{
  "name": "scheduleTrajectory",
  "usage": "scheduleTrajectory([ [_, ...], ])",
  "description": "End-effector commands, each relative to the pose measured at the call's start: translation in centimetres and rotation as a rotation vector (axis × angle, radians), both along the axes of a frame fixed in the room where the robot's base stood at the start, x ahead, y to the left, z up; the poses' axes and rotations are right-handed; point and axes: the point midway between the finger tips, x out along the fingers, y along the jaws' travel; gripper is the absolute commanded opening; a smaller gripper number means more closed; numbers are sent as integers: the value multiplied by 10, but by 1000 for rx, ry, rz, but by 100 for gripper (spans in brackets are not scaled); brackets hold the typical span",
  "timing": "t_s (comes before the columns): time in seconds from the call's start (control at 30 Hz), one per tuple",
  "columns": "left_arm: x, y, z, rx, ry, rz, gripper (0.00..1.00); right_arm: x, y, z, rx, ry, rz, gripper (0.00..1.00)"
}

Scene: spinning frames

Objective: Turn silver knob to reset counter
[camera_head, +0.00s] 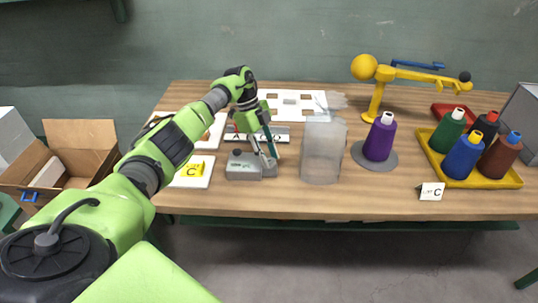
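A small grey box-shaped device (243,172), which looks like the counter, sits near the middle of the wooden table. It has a dark round part on top at its left. My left gripper (267,157) points down at the device's right end, very close to it or touching. Its fingers cover that end, so I cannot make out a silver knob or whether the fingers are apart or closed on something. My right gripper is not in view.
A frosted translucent object (322,152) stands just right of the device. Further right are a purple spool (380,138) on a grey disc, a yellow tray (462,181) with several spools, and a yellow stand (374,102). An open cardboard box (82,135) is at left.

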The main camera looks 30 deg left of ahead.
Motion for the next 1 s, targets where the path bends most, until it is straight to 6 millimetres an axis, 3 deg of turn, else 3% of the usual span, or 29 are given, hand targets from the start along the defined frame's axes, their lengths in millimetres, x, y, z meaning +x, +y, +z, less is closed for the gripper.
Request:
scheduleTrajectory([
  [0.17, -1, 0, 1, 0, 3, 28, 29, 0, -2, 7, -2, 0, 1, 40],
  [0.37, -4, -1, 5, -1, 5, 158, 29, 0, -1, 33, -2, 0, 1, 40],
  [0.7, -7, -3, 4, -3, 3, 501, 29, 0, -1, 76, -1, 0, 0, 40],
  [1.0, -9, -5, 2, -3, 2, 831, 29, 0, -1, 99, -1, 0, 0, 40],
])
